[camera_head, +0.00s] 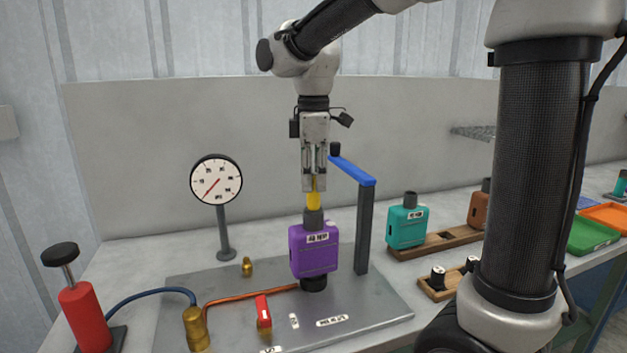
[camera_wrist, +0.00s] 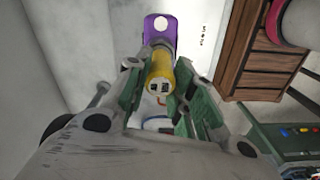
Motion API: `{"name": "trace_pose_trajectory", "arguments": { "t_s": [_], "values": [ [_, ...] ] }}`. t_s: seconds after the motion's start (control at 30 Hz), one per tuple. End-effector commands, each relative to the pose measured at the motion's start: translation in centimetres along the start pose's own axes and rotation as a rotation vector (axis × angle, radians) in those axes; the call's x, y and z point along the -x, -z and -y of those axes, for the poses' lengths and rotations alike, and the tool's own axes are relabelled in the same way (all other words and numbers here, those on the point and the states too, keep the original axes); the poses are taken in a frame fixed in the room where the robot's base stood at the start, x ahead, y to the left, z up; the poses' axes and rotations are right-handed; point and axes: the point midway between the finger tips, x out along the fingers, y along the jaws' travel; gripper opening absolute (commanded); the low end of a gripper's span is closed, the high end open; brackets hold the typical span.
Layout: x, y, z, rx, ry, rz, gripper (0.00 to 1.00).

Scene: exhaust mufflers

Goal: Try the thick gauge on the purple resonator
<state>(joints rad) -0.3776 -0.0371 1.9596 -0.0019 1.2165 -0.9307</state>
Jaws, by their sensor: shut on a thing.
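The purple resonator (camera_head: 314,251) stands upright on the grey metal plate, with a dark neck on top and a dark base below. My gripper (camera_head: 314,186) is right above it, pointing down, shut on a yellow gauge (camera_head: 314,200). The gauge's lower end meets the top of the dark neck; how far it reaches inside is hidden. In the wrist view the yellow gauge (camera_wrist: 159,80) sits between the fingers, with the purple resonator (camera_wrist: 160,27) beyond it.
A blue-topped clamp post (camera_head: 364,215) stands close right of the resonator. A teal resonator (camera_head: 407,224) and a brown one (camera_head: 479,207) sit on a wooden rack. A dial gauge (camera_head: 216,181), red pump (camera_head: 86,316) and red-handled valve (camera_head: 263,313) are at left. Green (camera_head: 592,236) and orange trays lie far right.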

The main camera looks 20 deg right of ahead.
Motion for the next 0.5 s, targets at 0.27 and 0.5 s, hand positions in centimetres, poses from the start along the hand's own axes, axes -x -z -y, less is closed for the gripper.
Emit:
{"name": "trace_pose_trajectory", "arguments": {
  "t_s": [0.27,0.5],
  "values": [
    [0.2,0.0,0.0,0.000,-0.001,-0.001,0.03],
    [1.5,0.0,0.0,0.000,-0.002,-0.001,0.03]
  ]
}}
